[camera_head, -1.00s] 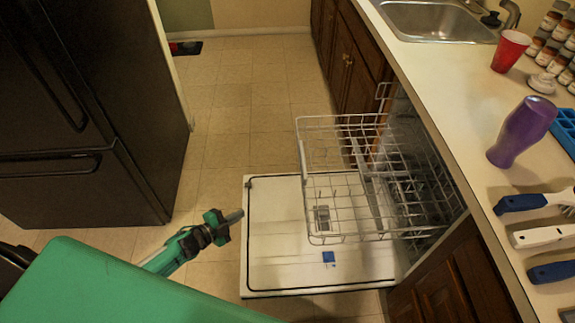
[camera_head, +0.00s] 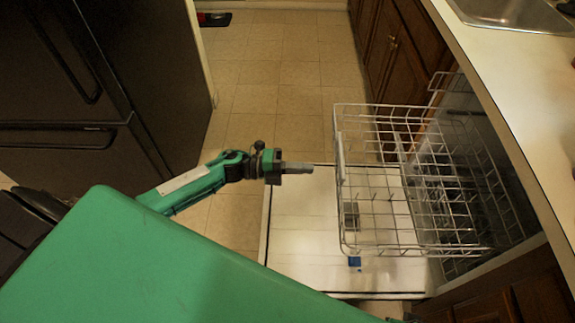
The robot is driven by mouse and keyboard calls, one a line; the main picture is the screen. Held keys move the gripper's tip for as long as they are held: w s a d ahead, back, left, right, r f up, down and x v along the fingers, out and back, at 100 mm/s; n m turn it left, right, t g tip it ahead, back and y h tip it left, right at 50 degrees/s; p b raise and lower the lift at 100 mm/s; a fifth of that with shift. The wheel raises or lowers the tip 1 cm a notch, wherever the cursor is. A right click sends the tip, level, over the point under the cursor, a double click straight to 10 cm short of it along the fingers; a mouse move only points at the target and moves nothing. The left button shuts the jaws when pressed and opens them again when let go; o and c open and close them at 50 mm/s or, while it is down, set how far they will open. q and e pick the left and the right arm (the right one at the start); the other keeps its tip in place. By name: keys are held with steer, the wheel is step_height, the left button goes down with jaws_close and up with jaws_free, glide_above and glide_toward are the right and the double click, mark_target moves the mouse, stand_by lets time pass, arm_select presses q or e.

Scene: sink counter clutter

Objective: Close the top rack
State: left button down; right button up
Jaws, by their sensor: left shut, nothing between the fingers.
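The top rack (camera_head: 375,248) is a white wire basket pulled out of the dishwasher over its lowered door (camera_head: 300,230). Its right part reaches into the opening under the counter. My left gripper (camera_head: 310,168) is shut and empty, pointing right. Its tips are a short way left of the rack's front, apart from it in the picture. My right gripper is not in view.
The counter (camera_head: 500,75) with a sink (camera_head: 515,12) runs along the right, above brown cabinets (camera_head: 400,40). A black fridge (camera_head: 70,100) stands on the left. Tiled floor (camera_head: 270,75) lies open between them.

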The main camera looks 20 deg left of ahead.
arm_select(q)
steer(key=x, duration=0.7)
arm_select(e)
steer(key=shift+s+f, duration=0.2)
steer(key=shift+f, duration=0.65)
arm_select(q)
steer(key=shift+d, duration=0.1)
